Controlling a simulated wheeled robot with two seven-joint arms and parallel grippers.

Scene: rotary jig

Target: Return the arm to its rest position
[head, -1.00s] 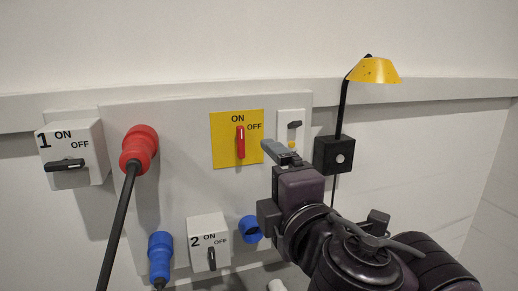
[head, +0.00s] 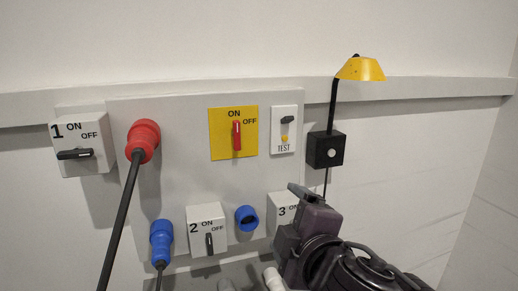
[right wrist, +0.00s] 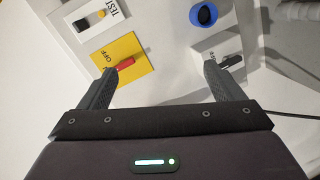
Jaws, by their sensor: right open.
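My right gripper (head: 286,208) is at the lower right of the head view, in front of switch box 3 (head: 280,206) and partly hiding it. In the right wrist view its two fingers (right wrist: 165,82) stand wide apart with nothing between them. The panel (head: 180,190) ahead carries a yellow plate with a red handle (head: 237,136), which points upright at ON. Beside it is a white TEST plate (head: 284,140) with a dark lever and a yellow button. My left gripper is not in view.
Switch box 1 (head: 85,150), a red plug with black cable (head: 142,140), a blue plug (head: 161,240), switch box 2 (head: 207,222) and a blue socket (head: 246,217) are on the wall. A yellow lamp (head: 360,69) stands on a black box (head: 326,150).

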